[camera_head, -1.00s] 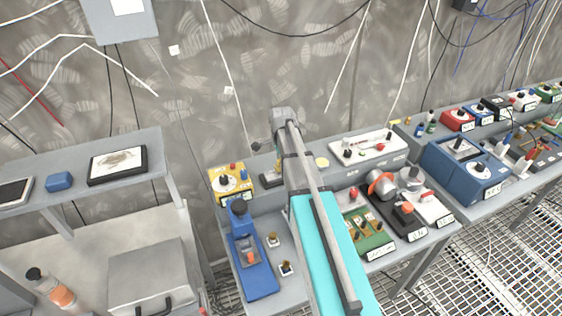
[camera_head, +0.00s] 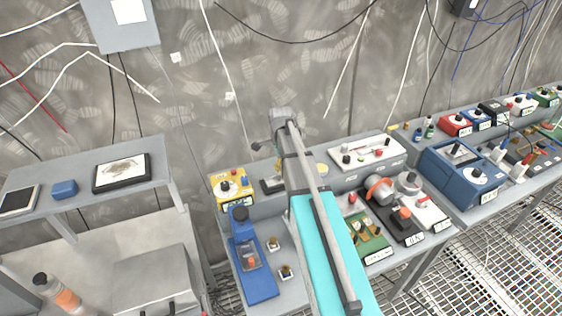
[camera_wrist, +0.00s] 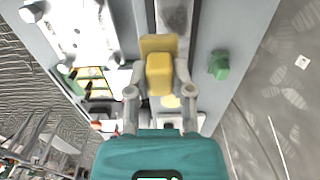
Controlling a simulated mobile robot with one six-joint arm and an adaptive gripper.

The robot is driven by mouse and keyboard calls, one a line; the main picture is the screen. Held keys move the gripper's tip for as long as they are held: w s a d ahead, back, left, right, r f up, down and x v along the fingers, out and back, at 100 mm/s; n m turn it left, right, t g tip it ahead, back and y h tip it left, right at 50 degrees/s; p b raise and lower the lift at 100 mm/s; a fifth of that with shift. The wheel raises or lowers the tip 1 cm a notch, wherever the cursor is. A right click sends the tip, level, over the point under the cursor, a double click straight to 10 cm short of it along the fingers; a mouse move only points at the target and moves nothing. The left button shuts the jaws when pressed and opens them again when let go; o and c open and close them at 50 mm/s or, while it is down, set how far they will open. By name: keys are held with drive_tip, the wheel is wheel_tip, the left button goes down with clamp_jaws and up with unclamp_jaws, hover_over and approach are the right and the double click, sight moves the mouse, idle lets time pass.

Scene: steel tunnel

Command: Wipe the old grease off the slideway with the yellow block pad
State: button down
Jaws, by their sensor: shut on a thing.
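The yellow block pad (camera_wrist: 160,72) is between the grey fingers of my gripper (camera_wrist: 161,82), which is shut on it, in the wrist view. Just beyond the pad, at the top of that view, lies a grey strip with dark edges and a blotchy surface, which looks like the slideway (camera_wrist: 176,16). I cannot tell whether the pad touches it.
A green block (camera_wrist: 218,65) stands right of the pad, towards the wall. A yellow control box (camera_head: 233,187), a blue fixture (camera_head: 253,262) and a white knobbed box (camera_head: 368,150) crowd the bench. A black-framed tray (camera_head: 121,173) lies on the left shelf.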

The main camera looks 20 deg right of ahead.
drive_tip(key=shift+r+p, duration=0.65)
drive_tip(key=shift+r, duration=0.25)
drive_tip(key=shift+s+a+r+p, duration=0.2)
drive_tip(key=shift+s+a, duration=0.3)
drive_tip(key=shift+a, duration=0.2)
drive_tip(key=shift+s+a+r+p, duration=0.15)
drive_tip(key=shift+s+a, duration=0.3)
drive_tip(key=shift+a, duration=0.3)
drive_tip(key=shift+s+a+r+p, duration=0.2)
drive_tip(key=shift+s+a, duration=0.3)
drive_tip(key=shift+a, duration=0.2)
drive_tip(key=w+f+b, duration=0.3)
drive_tip(key=w, duration=0.1)
drive_tip(key=w+d+f+b, duration=0.1)
drive_tip(key=w+f+b, duration=0.2)
drive_tip(key=w, duration=0.1)
drive_tip(key=w+d+f+b, duration=0.1)
drive_tip(key=w+f+b, duration=0.2)
drive_tip(key=w, duration=0.2)
drive_tip(key=shift+w, duration=0.1)
